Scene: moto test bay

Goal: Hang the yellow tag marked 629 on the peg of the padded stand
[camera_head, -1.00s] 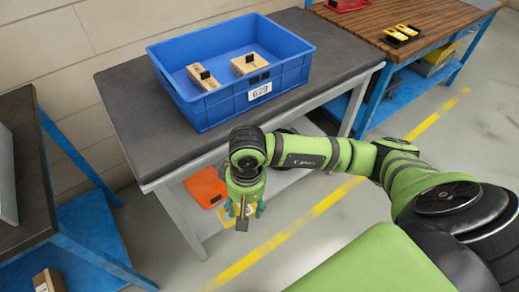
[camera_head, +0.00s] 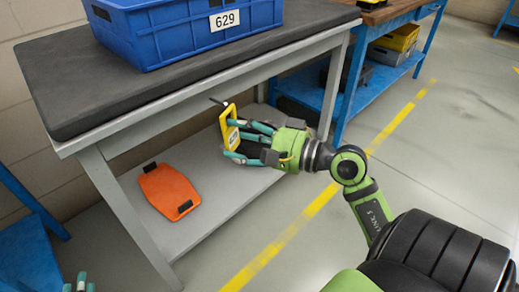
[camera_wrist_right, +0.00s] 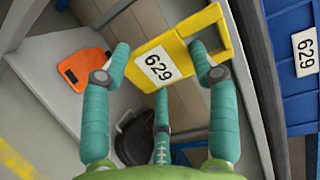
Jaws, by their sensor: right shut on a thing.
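The yellow tag (camera_head: 230,129) is upright in my right gripper (camera_head: 238,140), below the front edge of the padded stand (camera_head: 150,98). In the right wrist view the tag (camera_wrist_right: 187,50) shows a white 629 label and a slot at its far end. The right gripper (camera_wrist_right: 160,75) is shut on the tag. The dark peg (camera_head: 217,102) sticks out under the stand's top, close to the tag's upper edge. I cannot tell whether it enters the slot. Only fingertips of my left gripper (camera_head: 79,286) show at the bottom left.
A blue bin (camera_head: 190,35) marked 629 stands on the stand's top. A blue-framed bench (camera_head: 348,80) stands to the right. The floor in front is clear.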

